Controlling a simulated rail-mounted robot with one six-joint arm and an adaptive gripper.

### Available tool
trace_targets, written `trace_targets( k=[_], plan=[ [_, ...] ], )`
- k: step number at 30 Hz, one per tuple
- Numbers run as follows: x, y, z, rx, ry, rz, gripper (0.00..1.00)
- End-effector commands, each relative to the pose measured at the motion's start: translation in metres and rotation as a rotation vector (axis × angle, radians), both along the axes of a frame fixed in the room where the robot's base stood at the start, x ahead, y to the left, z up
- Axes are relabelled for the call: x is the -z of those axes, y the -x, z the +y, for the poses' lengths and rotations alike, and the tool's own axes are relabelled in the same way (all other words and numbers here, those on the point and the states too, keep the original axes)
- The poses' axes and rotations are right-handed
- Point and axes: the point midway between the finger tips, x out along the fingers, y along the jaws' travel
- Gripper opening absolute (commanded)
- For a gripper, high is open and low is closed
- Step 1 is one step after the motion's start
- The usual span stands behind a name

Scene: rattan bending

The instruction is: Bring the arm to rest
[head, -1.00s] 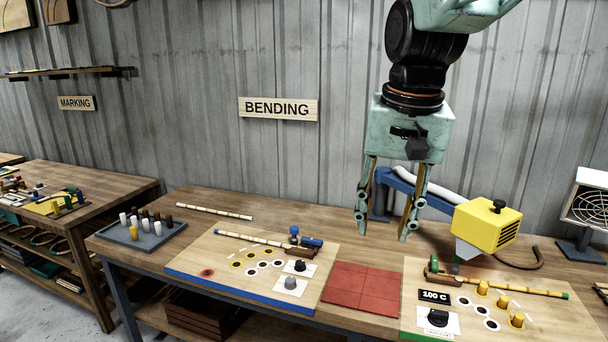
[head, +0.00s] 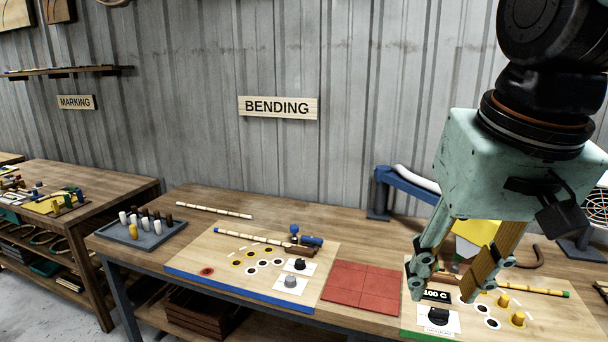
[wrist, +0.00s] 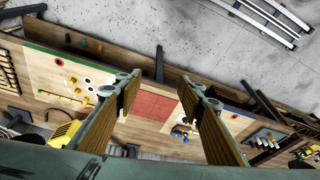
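My gripper (head: 442,291) hangs from the arm at the right of the head view, in front of the right-hand bending board (head: 545,322). Its two fingers are spread apart with nothing between them. The wrist view also shows the open gripper (wrist: 158,92), with the red tiled mat and the bench below between the fingers. My gripper hides part of the yellow heater (head: 466,238) and part of the right board. Whether the fingertips touch anything there cannot be told from the head view, but in the wrist view they look well above the bench.
The red mat (head: 362,288) lies bare between the two boards. A grey tray (head: 150,240) of pegs stands at the left. A blue post (head: 379,197) and a fan (head: 597,207) stand behind.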

Motion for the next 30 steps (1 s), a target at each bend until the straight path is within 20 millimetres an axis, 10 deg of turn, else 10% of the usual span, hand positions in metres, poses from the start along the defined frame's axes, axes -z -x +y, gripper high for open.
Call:
trace_targets(
  k=[16,30],
  plan=[
    [0.027,0.087,-0.013,-0.068,0.032,-0.044,0.36],
    [0.036,0.106,-0.015,-0.085,0.041,-0.052,0.36]
  ],
)
